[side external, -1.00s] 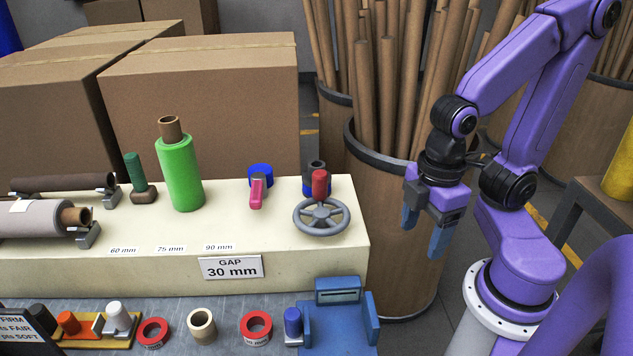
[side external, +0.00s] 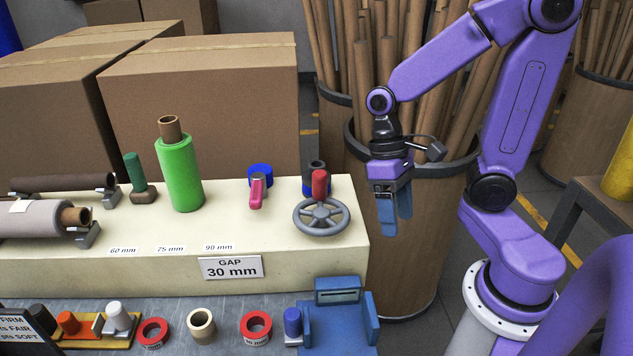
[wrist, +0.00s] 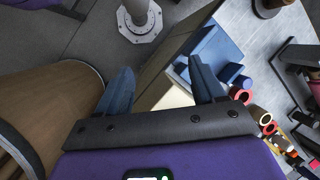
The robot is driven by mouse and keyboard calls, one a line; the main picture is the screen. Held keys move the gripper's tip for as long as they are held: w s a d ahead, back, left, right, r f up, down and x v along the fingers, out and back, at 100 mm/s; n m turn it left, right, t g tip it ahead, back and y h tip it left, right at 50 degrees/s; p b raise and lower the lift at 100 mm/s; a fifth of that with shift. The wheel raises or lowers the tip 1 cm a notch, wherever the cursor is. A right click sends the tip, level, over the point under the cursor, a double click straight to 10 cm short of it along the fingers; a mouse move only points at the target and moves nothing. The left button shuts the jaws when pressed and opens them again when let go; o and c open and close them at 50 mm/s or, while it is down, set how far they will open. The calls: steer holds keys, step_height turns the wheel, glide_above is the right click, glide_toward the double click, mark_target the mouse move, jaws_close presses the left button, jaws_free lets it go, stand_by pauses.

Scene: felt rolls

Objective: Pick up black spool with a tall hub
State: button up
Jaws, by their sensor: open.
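A small black piece (side external: 40,316) stands at the left end of a yellow tray (side external: 122,345), beside an orange piece (side external: 69,323) and a white piece (side external: 116,315). It is the black thing that best fits the spool, but its hub is too small to make out. My gripper (side external: 396,218) is open and empty, in the air right of the cream block and far from the tray. Its two blue fingers also show apart in the wrist view (wrist: 162,88).
The cream block (side external: 290,255) carries a green roll (side external: 181,172), a pink lever (side external: 257,192) and the handwheel. Red rings (side external: 257,326) and a blue holder (side external: 337,325) stand in front. A barrel of cardboard tubes (side external: 425,250) is behind my gripper.

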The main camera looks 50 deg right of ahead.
steer(key=w+m+y, duration=0.3)
steer(key=m, duration=0.2)
steer(key=m+t+y, duration=0.6)
steer(key=m+t, duration=0.8)
steer(key=m, duration=0.9)
glide_toward(309, 173)
steer(key=x, duration=0.4)
steer(key=shift+w+r, duration=0.1)
steer(key=shift+w, duration=0.45)
steer(key=shift+x, duration=2.65)
jaws_close()
